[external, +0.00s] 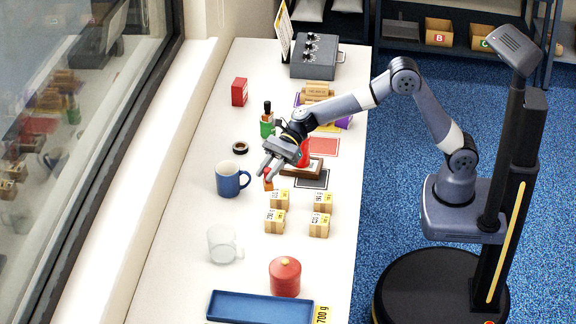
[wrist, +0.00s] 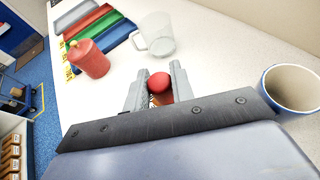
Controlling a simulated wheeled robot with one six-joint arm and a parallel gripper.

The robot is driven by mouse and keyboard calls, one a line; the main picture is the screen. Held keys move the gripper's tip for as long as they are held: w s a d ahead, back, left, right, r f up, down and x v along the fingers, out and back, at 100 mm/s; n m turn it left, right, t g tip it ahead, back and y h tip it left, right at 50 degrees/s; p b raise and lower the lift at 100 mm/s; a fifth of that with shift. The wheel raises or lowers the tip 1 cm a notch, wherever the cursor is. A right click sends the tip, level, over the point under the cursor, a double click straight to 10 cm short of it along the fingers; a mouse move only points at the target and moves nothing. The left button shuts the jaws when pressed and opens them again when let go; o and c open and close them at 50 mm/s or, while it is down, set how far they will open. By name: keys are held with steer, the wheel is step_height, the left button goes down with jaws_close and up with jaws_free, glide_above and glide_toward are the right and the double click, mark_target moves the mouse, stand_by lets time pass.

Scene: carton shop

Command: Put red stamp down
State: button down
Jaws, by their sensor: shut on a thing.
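The red stamp shows in the wrist view as a round red knob (wrist: 158,80) between my two fingers. In the external view a small orange-red part of it (external: 268,181) shows just below the fingertips. My gripper (external: 270,168) is shut on it, above the white table, to the right of the blue mug and just behind the small cartons. In the wrist view my gripper (wrist: 156,88) hides the table under the stamp, so I cannot tell whether its bottom touches anything.
Several small labelled cartons (external: 275,220) stand in front of my gripper. The blue mug (external: 230,180), clear mug (external: 222,245) and red canister (external: 285,277) are nearby. A green bottle-like item (external: 267,128) stands behind.

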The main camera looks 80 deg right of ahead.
steer(key=s+a+n+g+y+b, duration=0.2)
steer(key=s+a+n+g, duration=0.4)
steer(key=s+a, duration=1.25)
steer(key=shift+s+a+f+b, duration=0.15)
steer(key=shift+f, duration=1.55)
steer(key=shift+s+a+f+b, duration=0.15)
steer(key=shift+a+f, duration=0.05)
steer(key=shift+f, duration=1.45)
steer(key=shift+s+a+f+b, duration=0.15)
steer(key=shift+f, duration=1.55)
steer(key=shift+f, duration=0.15)
steer(key=c, duration=1.2)
jaws_free()
